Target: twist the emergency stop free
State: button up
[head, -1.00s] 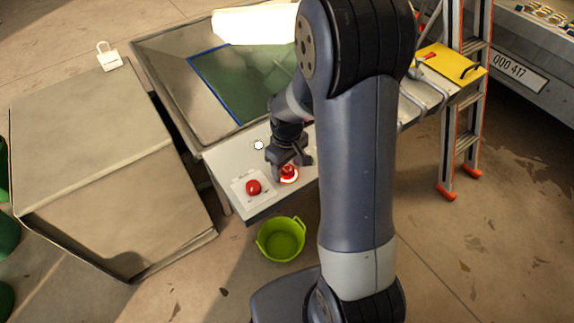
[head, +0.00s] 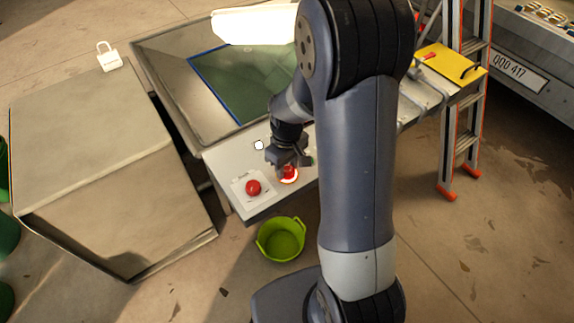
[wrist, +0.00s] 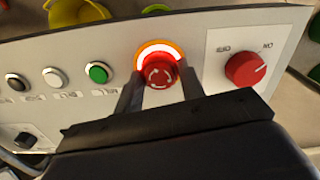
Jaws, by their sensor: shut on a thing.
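The emergency stop (wrist: 160,72) is a red mushroom button with pale arrows on its face, in the wrist view. A bright orange-white ring (wrist: 156,47) glows around its base. It also shows in the head view as a small red knob (head: 289,173) on the sloped panel. My gripper (wrist: 159,84) has one finger on each side of the button and is shut on it. In the head view my gripper (head: 289,160) comes down on the knob from above and partly hides it.
A red rotary switch (wrist: 246,68) sits right of the stop in the wrist view. A green button (wrist: 97,72) and several other buttons are to its left. A green bucket (head: 281,239) stands on the floor below the panel. A ladder (head: 462,110) stands at right.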

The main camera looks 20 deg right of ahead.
aim_at(287, 168)
jog(key=shift+m, duration=0.4)
jog(key=m, duration=0.3)
jog(key=shift+m+b, duration=0.3)
jog(key=shift+b, duration=0.05)
jog(key=shift+m, duration=1.7)
jog(key=o, duration=1)
notch_tip(287, 168, up, 11)
jog(key=shift+f, duration=0.1)
